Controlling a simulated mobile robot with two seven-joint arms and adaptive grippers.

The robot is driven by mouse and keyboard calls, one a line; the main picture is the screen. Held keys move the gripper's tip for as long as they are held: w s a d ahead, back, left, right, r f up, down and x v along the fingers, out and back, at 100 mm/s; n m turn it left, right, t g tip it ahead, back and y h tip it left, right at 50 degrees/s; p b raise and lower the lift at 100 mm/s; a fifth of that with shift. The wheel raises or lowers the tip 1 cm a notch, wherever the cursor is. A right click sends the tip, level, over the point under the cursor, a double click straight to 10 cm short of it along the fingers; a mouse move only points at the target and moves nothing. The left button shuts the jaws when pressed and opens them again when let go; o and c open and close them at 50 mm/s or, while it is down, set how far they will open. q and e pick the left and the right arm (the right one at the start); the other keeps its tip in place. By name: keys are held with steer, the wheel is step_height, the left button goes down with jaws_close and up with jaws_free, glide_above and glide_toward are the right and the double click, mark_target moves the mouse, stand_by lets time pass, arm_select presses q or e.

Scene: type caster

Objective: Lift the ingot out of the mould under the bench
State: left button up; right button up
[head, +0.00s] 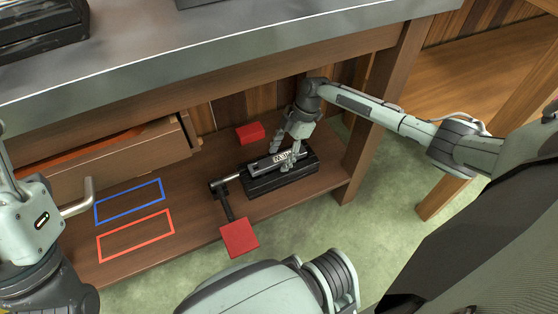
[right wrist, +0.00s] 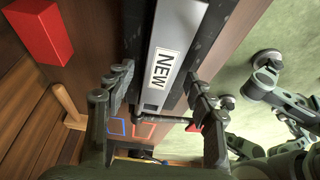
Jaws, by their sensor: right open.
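The ingot (right wrist: 163,68) is a silver-grey bar with a white NEW label. In the head view the ingot (head: 262,163) lies along the top of the black mould (head: 270,184), on the low shelf under the bench. My right gripper (head: 289,160) is over the mould from above, its fingers open. In the right wrist view the fingers of the right gripper (right wrist: 159,74) stand on both sides of the ingot, with a gap visible on each side. Contact cannot be told. My left arm shows at the left edge of the head view; its gripper does not.
A red block (head: 250,133) sits behind the mould. A dark lever with a red pad (head: 240,238) reaches forward from its left end. Blue (head: 129,201) and red (head: 135,235) outlines mark bare shelf. A drawer (head: 110,165) stands left; the bench top (head: 200,70) overhangs. A post (head: 375,125) stands right.

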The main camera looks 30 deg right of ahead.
jaws_close()
stand_by(0.3)
steer(key=shift+w+r, duration=0.15)
steer(key=shift+r, duration=0.05)
